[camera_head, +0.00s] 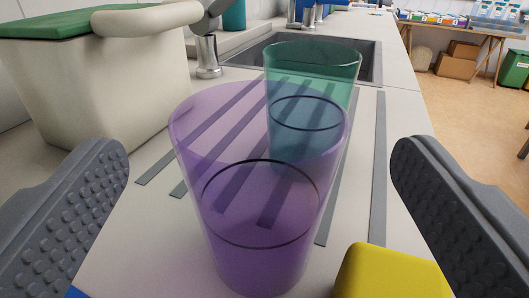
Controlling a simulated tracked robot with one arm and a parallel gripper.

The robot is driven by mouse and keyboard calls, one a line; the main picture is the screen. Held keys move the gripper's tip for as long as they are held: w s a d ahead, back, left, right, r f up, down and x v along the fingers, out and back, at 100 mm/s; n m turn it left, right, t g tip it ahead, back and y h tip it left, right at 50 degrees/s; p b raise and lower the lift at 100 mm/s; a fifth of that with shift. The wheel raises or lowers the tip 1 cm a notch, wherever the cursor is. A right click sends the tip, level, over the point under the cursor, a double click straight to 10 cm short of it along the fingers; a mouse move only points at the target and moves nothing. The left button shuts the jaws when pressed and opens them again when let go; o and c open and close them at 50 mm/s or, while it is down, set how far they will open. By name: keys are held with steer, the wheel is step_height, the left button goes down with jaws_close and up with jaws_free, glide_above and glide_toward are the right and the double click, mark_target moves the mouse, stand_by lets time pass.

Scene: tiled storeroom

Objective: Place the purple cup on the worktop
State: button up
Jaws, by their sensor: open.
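The purple cup (250,215), clear and tapered, stands upright on the pale worktop (150,235). It is close to me, in the middle of the view. My gripper (258,220) is open, with one grey studded finger at the left and one at the right. The cup shows between the fingers, with a gap on each side and no contact visible. A green clear cup (335,68) stands just behind it, partly seen through the purple one.
A yellow object (390,272) is close at the lower right. A cream bin with a green lid (95,90) stands at the left. Grey strips mark the worktop, and a sink (372,60) lies behind. Floor shows at the right, with a table of boxes (455,28) farther off.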

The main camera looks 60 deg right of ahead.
mark_target(259, 90)
steer(key=shift+b+x, duration=0.55)
steer(key=shift+x, duration=2.95)
steer(key=c, duration=1.4)
